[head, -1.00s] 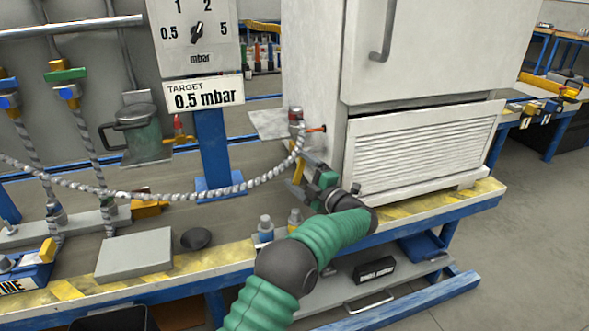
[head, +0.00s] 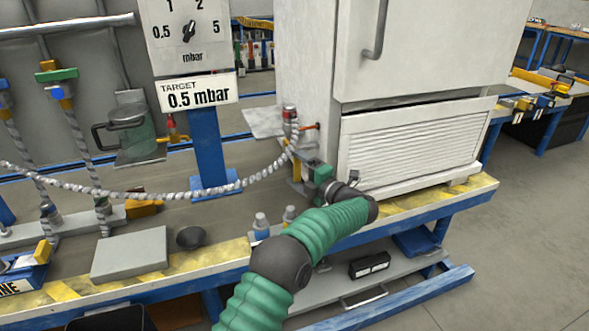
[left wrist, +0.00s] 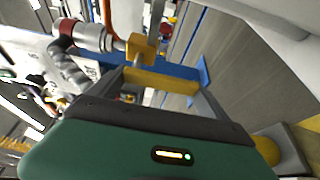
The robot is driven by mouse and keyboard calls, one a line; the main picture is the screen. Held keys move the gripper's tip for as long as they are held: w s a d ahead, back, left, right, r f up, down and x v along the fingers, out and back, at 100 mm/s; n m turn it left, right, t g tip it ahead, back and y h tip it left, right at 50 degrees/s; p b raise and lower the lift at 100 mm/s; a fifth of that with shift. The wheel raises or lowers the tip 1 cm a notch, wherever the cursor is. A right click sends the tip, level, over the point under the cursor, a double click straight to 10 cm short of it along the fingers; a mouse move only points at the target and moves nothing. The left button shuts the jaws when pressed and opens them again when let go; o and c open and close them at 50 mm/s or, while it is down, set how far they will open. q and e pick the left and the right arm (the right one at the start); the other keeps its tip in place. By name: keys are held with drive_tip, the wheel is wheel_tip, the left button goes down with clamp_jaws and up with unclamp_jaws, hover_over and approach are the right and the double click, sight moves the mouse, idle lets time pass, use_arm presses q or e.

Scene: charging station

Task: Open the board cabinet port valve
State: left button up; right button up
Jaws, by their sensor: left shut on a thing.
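The port valve shows in the left wrist view as a yellow body (left wrist: 140,48) with a yellow handle bar (left wrist: 160,82). It joins a metal fitting with a red collar at the cabinet's side. In the head view the white cabinet (head: 410,50) stands on the bench, and the small yellow valve part (head: 296,168) is at its lower left corner, partly hidden by my gripper. My left gripper (head: 312,176) is there, shut on the handle, with one dark finger at each end of the bar in the left wrist view (left wrist: 163,88). My right gripper is not in view.
A braided hose (head: 200,195) runs from the red-collared fitting (head: 289,113) across the bench to the left. Small bottles (head: 261,222) stand close to my left forearm. A grey block (head: 130,254) and dark cup (head: 191,237) lie left. A sign reads 0.5 mbar (head: 198,94).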

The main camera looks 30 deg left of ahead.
use_arm(q)
drive_tip(key=o, duration=1.7)
drive_tip(key=shift+f, duration=0.25)
drive_tip(key=shift+o, duration=0.7)
drive_tip(key=p+v, duration=0.6)
drive_tip(key=v, duration=1.1)
drive_tip(key=shift+w+r, duration=0.1)
